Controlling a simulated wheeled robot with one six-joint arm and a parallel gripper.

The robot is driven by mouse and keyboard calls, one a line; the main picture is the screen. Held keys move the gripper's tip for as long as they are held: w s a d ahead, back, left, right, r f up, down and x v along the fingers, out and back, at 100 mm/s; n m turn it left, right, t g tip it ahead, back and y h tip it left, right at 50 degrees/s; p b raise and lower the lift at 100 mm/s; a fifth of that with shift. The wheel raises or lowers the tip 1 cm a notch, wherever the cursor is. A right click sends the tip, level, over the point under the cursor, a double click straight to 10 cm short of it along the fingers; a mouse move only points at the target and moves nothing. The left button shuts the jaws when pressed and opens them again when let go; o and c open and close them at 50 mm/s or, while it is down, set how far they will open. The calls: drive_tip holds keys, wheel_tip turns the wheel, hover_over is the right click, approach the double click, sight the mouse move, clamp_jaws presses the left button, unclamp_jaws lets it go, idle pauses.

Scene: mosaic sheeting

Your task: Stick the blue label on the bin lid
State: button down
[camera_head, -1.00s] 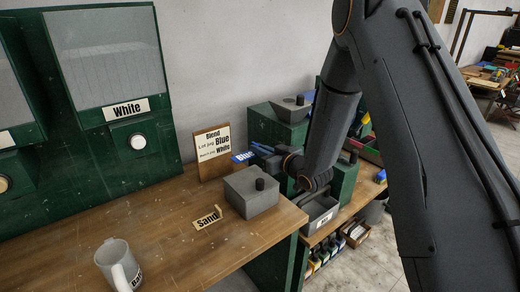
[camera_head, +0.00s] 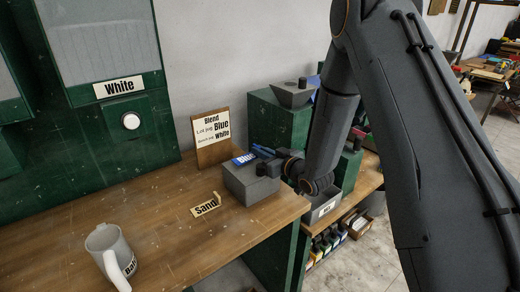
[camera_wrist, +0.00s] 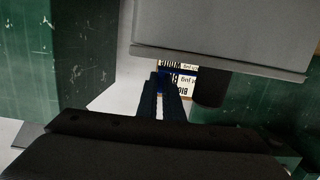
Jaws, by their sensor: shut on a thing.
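A blue label (camera_head: 244,158) with white lettering is held in my gripper (camera_head: 261,151). The gripper is shut on its edge. In the head view the label appears at the far top edge of the grey bin (camera_head: 250,188); I cannot tell whether it touches the lid. The fingers and wrist partly cover the lid and its dark knob. In the wrist view my gripper (camera_wrist: 161,88) points toward the blue label (camera_wrist: 163,76), with the knob (camera_wrist: 210,88) just right of the fingers and the grey bin (camera_wrist: 220,35) above.
A "Sand" label (camera_head: 206,207) lies on the wooden bench (camera_head: 175,230) left of the bin. A sign board (camera_head: 212,140) stands behind. A white mug (camera_head: 107,250) is at front left. Green dispensers (camera_head: 125,90) line the wall. The bench edge lies right of the bin.

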drive_tip(key=shift+f, duration=0.6)
drive_tip(key=shift+f+b, duration=0.15)
drive_tip(key=shift+b, duration=0.2)
drive_tip(key=c, duration=1.8)
unclamp_jaws()
drive_tip(key=shift+s, duration=0.15)
drive_tip(key=b+v, duration=0.2)
drive_tip(key=v, duration=0.5)
drive_tip(key=shift+s+d, duration=0.2)
drive_tip(key=shift+d, duration=0.05)
drive_tip(key=shift+d, duration=0.1)
